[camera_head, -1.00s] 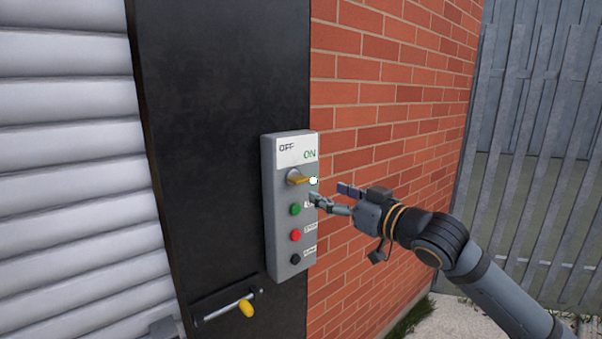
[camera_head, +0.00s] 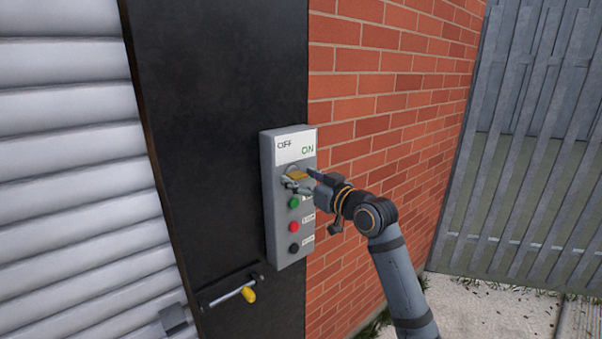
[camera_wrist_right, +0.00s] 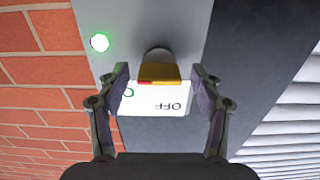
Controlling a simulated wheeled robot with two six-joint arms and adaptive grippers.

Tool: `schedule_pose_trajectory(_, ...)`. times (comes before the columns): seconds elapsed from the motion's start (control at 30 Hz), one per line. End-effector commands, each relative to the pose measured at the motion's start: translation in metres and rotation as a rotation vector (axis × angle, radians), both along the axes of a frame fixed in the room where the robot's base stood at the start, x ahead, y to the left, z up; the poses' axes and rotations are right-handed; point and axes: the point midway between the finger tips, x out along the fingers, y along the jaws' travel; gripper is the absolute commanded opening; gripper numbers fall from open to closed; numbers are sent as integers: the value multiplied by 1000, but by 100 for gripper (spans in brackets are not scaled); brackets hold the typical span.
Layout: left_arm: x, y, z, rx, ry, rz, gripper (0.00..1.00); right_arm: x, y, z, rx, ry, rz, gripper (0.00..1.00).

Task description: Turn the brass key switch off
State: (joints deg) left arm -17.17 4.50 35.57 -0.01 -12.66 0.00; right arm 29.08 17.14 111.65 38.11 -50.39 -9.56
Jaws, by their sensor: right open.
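The brass key switch (camera_head: 299,176) sits near the top of a grey control box (camera_head: 268,210), below a white label reading OFF and ON. In the head view the key points right, toward the ON side. My right gripper (camera_head: 297,180) is open at the key, partly covering it. In the right wrist view the brass key (camera_wrist_right: 159,73) lies between the two spread fingers of my right gripper (camera_wrist_right: 160,88), with a gap on each side. The label (camera_wrist_right: 155,98) appears upside down there. My left gripper is not in view.
Green (camera_head: 294,203), red (camera_head: 293,227) and black (camera_head: 294,248) buttons sit below the key. A yellow-tipped lever (camera_head: 248,294) is on the black panel. A brick wall (camera_head: 370,100) is to the right.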

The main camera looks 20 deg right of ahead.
Motion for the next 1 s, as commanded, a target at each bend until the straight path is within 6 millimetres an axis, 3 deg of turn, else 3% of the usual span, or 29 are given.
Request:
schedule_pose_trajectory(0.27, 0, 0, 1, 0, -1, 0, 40, 3, 1, -1, 0, 0, 0, 66)
schedule_pose_trajectory(0.7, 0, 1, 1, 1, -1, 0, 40, 2, 1, -1, 0, 0, 0, 12)
schedule_pose_trajectory(1.0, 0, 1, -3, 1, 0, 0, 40, 2, 1, -2, -43, -16, 0, 12)
